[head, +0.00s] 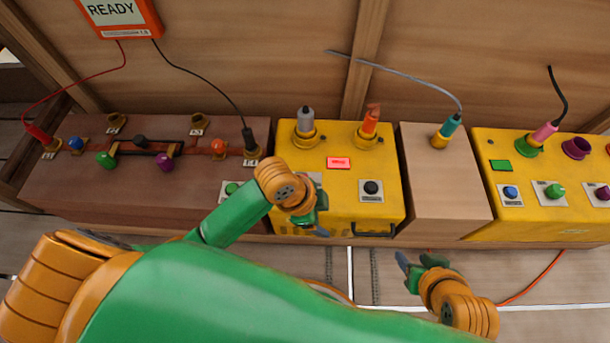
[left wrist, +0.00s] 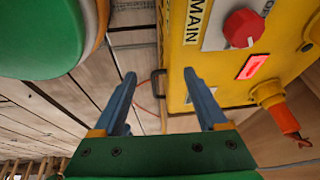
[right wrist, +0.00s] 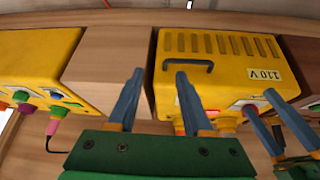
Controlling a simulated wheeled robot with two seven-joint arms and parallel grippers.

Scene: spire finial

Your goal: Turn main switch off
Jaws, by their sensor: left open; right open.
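The main switch is a red knob (left wrist: 243,28) on a white plate beside a MAIN label (left wrist: 196,22). It is on the yellow box (head: 292,165), which has a lit red lamp (head: 339,163). In the head view my left gripper covers the knob; only part of its plate shows. My left gripper (head: 318,222) is open and empty at the box's front edge. In the left wrist view the knob is beyond and right of its fingertips (left wrist: 160,75), not between them. My right gripper (head: 410,270) is open and empty, in front of and below the boxes.
A black button (head: 371,188) and two plugs, grey (head: 306,122) and orange (head: 370,121), are on the yellow box. A handle (right wrist: 188,64) juts from its front. A brown panel (head: 75,185) is left; a wooden block (head: 440,180) and another yellow box (head: 530,225) are right.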

